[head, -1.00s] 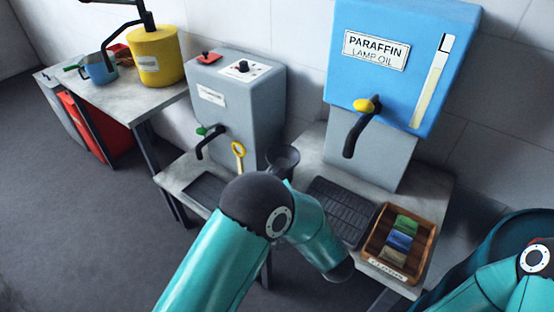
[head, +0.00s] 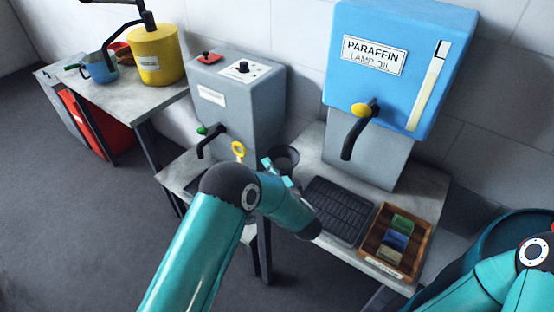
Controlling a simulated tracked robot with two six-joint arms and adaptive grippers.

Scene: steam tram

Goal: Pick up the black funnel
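The black funnel (head: 284,156) stands at the back of the bench, between the grey dispenser and the paraffin tank's stand. Its wide rim faces up, and its lower part is hidden behind my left gripper. My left gripper (head: 278,173) is just in front of the funnel, with its teal fingertips apart. I cannot tell whether they touch the funnel. My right arm shows at the lower right, but its gripper is out of view.
A blue paraffin tank (head: 395,100) with a black spout stands behind a black drip tray (head: 338,208). A wooden box of cloths (head: 424,238) is at the right. A grey dispenser (head: 238,105) and a yellow ring-handled item (head: 239,149) are left of the funnel.

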